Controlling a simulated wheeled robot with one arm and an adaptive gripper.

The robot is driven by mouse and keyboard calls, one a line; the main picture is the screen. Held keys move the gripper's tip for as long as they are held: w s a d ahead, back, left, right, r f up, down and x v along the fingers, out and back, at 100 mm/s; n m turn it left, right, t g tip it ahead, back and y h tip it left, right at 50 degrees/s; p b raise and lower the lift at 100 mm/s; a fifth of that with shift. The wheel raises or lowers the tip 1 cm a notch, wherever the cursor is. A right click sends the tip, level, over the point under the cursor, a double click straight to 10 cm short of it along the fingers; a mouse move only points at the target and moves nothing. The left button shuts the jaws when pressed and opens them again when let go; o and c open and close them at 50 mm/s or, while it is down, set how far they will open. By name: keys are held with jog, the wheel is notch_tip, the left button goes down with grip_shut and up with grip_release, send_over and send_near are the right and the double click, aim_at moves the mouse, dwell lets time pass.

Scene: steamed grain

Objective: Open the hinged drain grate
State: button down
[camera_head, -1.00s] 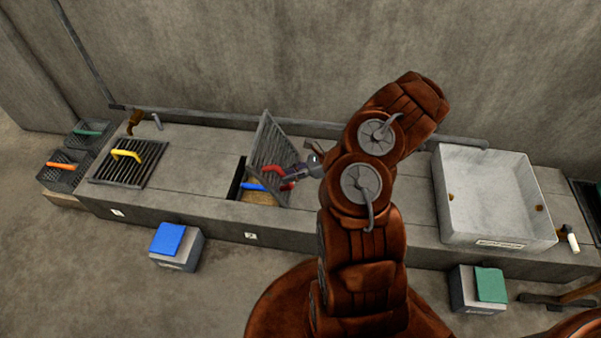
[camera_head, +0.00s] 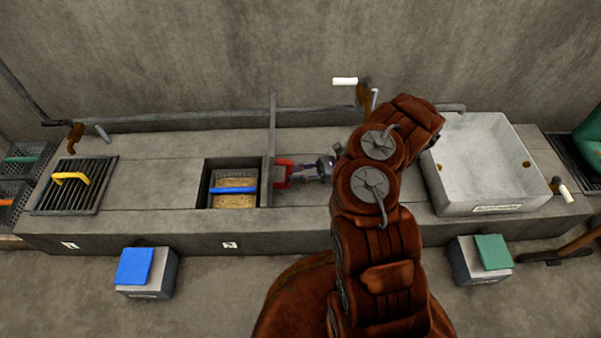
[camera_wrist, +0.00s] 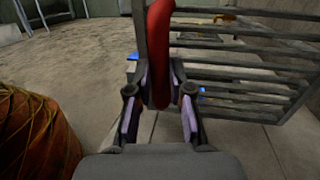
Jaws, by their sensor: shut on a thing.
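The hinged drain grate (camera_head: 271,150) stands upright, edge-on, along the right side of an open square pit in the concrete bench. Its red handle (camera_head: 283,174) faces right, toward my gripper (camera_head: 302,172). My gripper is shut on the red handle. In the wrist view the red handle (camera_wrist: 159,60) stands between the two fingers (camera_wrist: 160,98), with the dark bars of the grate (camera_wrist: 240,50) behind and to the right. In the open pit (camera_head: 210,180) sits a container of grain (camera_head: 236,201) with a blue handle (camera_head: 233,190).
A shut grate with a yellow handle (camera_head: 70,177) lies at the left. A white basin (camera_head: 482,165) stands right of my arm. Boxes with a blue lid (camera_head: 134,266) and a green lid (camera_head: 493,252) stand on the floor. A tap with a white lever (camera_head: 346,82) rises behind.

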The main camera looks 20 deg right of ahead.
jog(key=shift+f, duration=0.1)
jog(key=shift+d, duration=0.1)
jog(key=c, duration=1.1)
grip_release()
jog(key=shift+o, duration=0.2)
jog(key=v, duration=1.2)
jog(key=shift+f, duration=0.1)
